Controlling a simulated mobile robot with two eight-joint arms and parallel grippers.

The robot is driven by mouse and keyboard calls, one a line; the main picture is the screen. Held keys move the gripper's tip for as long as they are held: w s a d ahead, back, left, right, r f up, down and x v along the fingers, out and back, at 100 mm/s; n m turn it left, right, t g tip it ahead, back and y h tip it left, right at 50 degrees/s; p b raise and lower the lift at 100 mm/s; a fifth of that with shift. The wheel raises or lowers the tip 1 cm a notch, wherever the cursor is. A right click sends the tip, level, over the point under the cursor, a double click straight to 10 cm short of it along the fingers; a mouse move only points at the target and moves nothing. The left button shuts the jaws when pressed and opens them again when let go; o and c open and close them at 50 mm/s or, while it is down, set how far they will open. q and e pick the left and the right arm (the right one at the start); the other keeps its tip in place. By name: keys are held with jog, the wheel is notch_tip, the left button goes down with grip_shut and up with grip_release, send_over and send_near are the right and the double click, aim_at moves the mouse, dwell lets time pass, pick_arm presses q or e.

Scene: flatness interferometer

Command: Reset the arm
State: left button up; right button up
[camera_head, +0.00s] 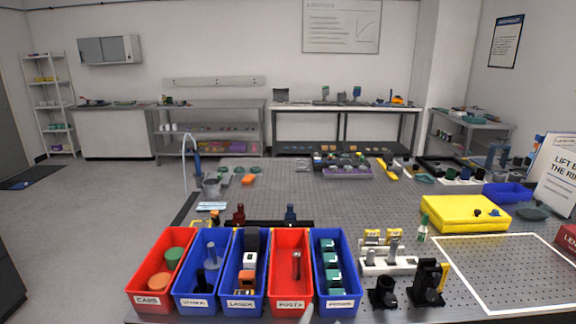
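Neither of my grippers and no clear part of my arms shows in the head view. A small pale shape shows at the bottom edge between two bins, and I cannot tell what it is. The perforated grey optical table (335,205) fills the middle and right of the view.
Red and blue labelled bins, including the posts bin (291,304), line the table's front edge. Right of them stand a white holder (390,266) and black mounts (427,287). A yellow case (464,213) lies behind a white-outlined area (520,270). The table's middle is mostly clear.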

jog(key=s+d+f+m+g, duration=0.2)
jog(key=d+f+m+g, duration=0.25)
jog(key=d+m, duration=0.3)
pick_arm(q)
jog(key=r+p, duration=0.1)
jog(key=w+r+p, duration=0.1)
jog(key=r+p, duration=0.1)
jog(key=r, duration=0.1)
jog(key=shift+w+r, duration=0.1)
jog(key=shift+w, duration=0.3)
pick_arm(e)
jog(key=s+d+f+m+g+y, duration=0.1)
jog(key=s+f+m+g+y, duration=0.1)
jog(key=s+f+m, duration=0.2)
jog(key=s+d+f+m+g+y, duration=0.2)
jog(key=s+f+m, duration=0.2)
jog(key=s+m, duration=0.6)
jog(key=m, duration=0.6)
jog(key=shift+s+d+f+g+y, duration=0.3)
jog(key=shift+s+f+g+y, duration=0.05)
jog(key=shift+s+f+y, duration=0.05)
